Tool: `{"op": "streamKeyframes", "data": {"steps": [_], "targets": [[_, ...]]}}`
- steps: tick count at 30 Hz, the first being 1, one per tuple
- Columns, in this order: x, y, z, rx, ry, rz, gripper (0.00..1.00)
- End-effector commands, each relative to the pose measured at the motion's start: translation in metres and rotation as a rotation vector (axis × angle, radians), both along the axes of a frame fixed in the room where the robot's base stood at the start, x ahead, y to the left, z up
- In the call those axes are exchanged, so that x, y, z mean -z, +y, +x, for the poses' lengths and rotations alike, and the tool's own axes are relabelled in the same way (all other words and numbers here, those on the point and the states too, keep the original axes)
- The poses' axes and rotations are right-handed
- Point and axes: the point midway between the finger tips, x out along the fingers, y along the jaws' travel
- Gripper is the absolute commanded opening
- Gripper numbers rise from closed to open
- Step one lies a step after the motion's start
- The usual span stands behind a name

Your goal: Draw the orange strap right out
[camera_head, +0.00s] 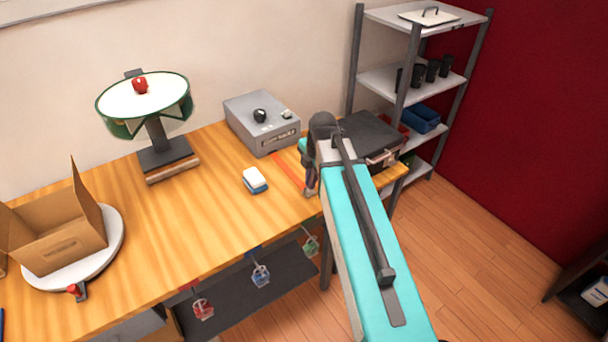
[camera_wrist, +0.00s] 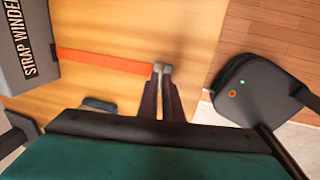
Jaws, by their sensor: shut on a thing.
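The orange strap (camera_wrist: 105,61) runs flat and straight from the grey box marked "STRAP WINDER" (camera_wrist: 27,45) to my gripper in the wrist view. In the head view the strap (camera_head: 287,170) shows as a short orange band on the table, between the grey winder box (camera_head: 262,122) and my arm. My gripper (camera_wrist: 161,70) is shut on the strap's free end, with its two fingers close together. In the head view my gripper (camera_head: 310,190) is partly hidden by my own arm, near the table's front edge.
A blue-and-white block (camera_head: 255,180) lies on the wooden table (camera_head: 200,220) left of the strap. A dark case (camera_head: 370,138) stands at the right end. A shelf rack (camera_head: 390,80) stands behind. Padlock-like tags (camera_head: 261,275) hang below the front edge.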

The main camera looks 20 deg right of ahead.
Motion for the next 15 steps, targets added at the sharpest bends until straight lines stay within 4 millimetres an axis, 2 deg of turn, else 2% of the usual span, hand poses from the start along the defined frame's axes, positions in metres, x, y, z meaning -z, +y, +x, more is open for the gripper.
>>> {"op": "streamKeyframes", "data": {"steps": [1, 6, 15], "targets": [[0.0, -0.004, -0.007, 0.002, -0.001, -0.004, 0.0], [0.0, -0.007, -0.016, 0.002, -0.001, -0.004, 0.0], [0.0, -0.009, -0.02, 0.002, 0.002, -0.007, 0.0]]}}
